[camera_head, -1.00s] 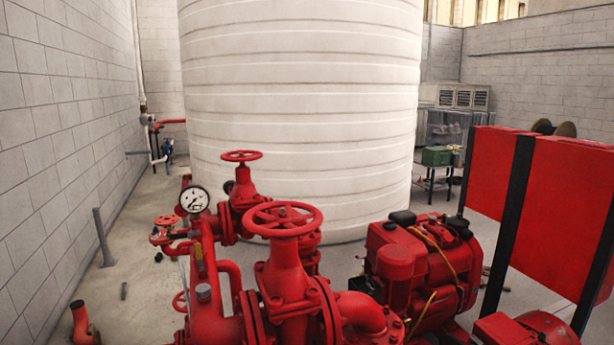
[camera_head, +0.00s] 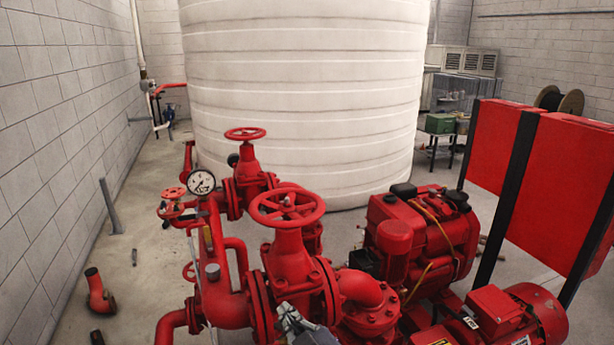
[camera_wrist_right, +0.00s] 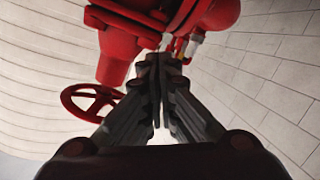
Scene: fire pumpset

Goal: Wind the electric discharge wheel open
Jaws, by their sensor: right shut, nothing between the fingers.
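A large red handwheel (camera_head: 287,190) sits level on top of the nearer red valve (camera_head: 289,262). A smaller red handwheel (camera_head: 245,133) tops a valve behind it, to the left. No label shows which one is the electric discharge wheel. My right gripper (camera_head: 284,312) is at the bottom edge of the head view, below the large wheel and apart from it, in front of the nearer valve's flange. In the right wrist view my right gripper (camera_wrist_right: 159,62) is shut and empty, with red valve parts beyond it and a red handwheel (camera_wrist_right: 92,103) to the left. My left gripper is not in view.
A pressure gauge (camera_head: 201,182) stands left of the nearer valve. A red engine (camera_head: 420,235) and a red motor (camera_head: 515,312) are on the right, by a red panel (camera_head: 565,165). A white tank (camera_head: 305,100) fills the back. The floor at left is mostly clear.

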